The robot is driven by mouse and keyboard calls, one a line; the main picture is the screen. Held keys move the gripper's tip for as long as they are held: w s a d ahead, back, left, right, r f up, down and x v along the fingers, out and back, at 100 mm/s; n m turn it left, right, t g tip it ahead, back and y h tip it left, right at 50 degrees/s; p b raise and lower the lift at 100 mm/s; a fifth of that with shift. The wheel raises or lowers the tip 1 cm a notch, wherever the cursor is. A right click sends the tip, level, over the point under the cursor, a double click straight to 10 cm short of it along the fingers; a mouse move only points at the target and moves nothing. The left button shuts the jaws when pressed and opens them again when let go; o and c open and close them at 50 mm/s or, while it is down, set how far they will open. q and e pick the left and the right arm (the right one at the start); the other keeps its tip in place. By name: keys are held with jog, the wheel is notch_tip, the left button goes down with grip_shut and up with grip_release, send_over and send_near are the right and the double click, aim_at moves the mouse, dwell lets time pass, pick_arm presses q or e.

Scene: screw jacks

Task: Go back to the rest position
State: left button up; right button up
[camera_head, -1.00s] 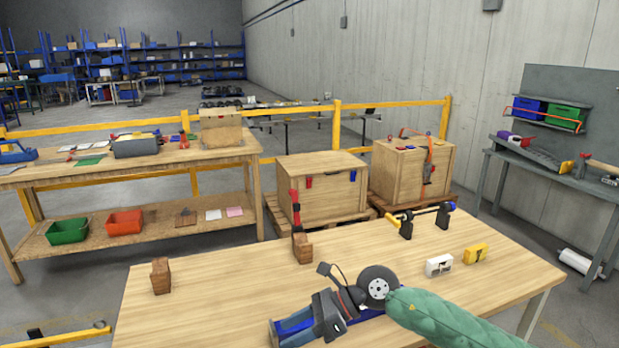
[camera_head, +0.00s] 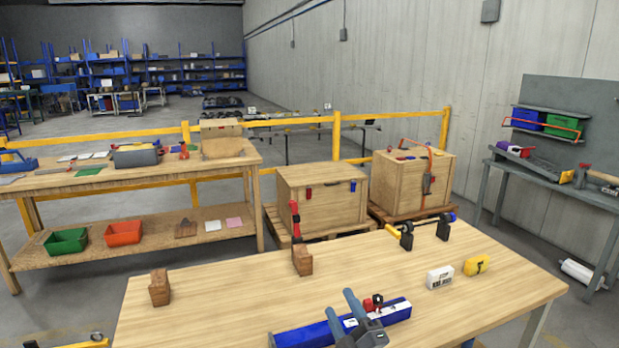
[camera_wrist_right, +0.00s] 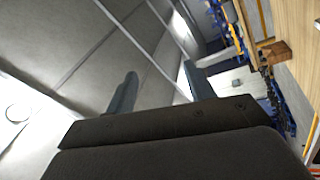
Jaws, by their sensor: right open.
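My right gripper (camera_head: 338,301) is at the front edge of the head view, above the wooden table (camera_head: 225,300). Its two grey-blue fingers are apart with nothing between them. In the right wrist view its fingers (camera_wrist_right: 161,82) are also spread and empty. A long blue piece (camera_head: 397,312) lies at the front of the table, partly hidden by the gripper. A small red and black item (camera_head: 373,303) shows right beside the fingers; I cannot tell whether it touches them. My left gripper is not in view.
On the table are two wooden blocks (camera_head: 160,287) (camera_head: 302,260), a white item (camera_head: 440,278), a yellow item (camera_head: 476,265) and a yellow-black bar clamp (camera_head: 405,236). Wooden crates (camera_head: 322,205) stand behind. The table's left middle is clear.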

jog(key=s+d+f+m+g+h, duration=0.3)
jog(key=d+f+m+h, duration=0.15)
jog(key=f, duration=0.45)
jog(key=s+d+f+m+g+h, duration=0.35)
jog(key=d+f+m, duration=0.25)
jog(key=f, duration=0.2)
jog(key=s+d+f+m+g, duration=0.2)
jog(key=s+f+g, duration=0.4)
jog(key=s, duration=0.5)
jog(key=s+d+f+m+g, duration=0.2)
jog(key=s+f+m+g, duration=0.15)
jog(key=s+f, duration=0.6)
jog(key=s+a+f+g, duration=0.1)
jog(key=a+f, duration=0.1)
jog(key=f, duration=0.4)
jog(key=s+a+f+g+y, duration=0.1)
jog(key=s+a+f, duration=0.1)
jog(key=f, duration=0.5)
jog(key=shift+a+f+n+g, duration=0.2)
jog(key=shift+a+n+g, duration=0.1)
jog(key=shift+a, duration=0.5)
